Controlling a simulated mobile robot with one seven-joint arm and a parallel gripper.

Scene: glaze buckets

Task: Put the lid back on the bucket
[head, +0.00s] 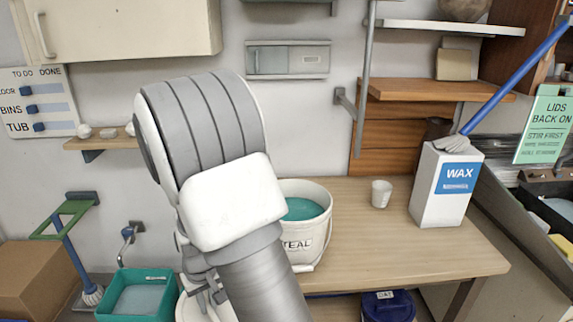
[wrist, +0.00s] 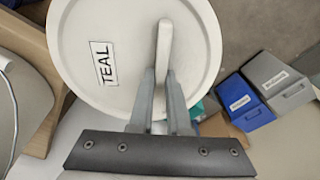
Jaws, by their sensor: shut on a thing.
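The white bucket (head: 322,248) marked TEAL stands upright on the wooden table, just right of my arm in the head view. Its top is open and teal glaze shows inside. My arm covers its left side. The round white lid (wrist: 195,62), also labelled TEAL, fills much of the wrist view. My gripper (wrist: 163,75) is shut on the bar handle (wrist: 163,45) across the lid. In the head view my gripper is mostly hidden behind my arm, low and left of the bucket, apart from it. Only a pale edge of the lid shows there.
A white cup (head: 381,194) and a WAX box (head: 447,188) stand right of the bucket on the table (head: 415,245). A teal tub (head: 137,298) sits low at the left. Blue (wrist: 243,103) and grey (wrist: 277,84) bins show in the wrist view.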

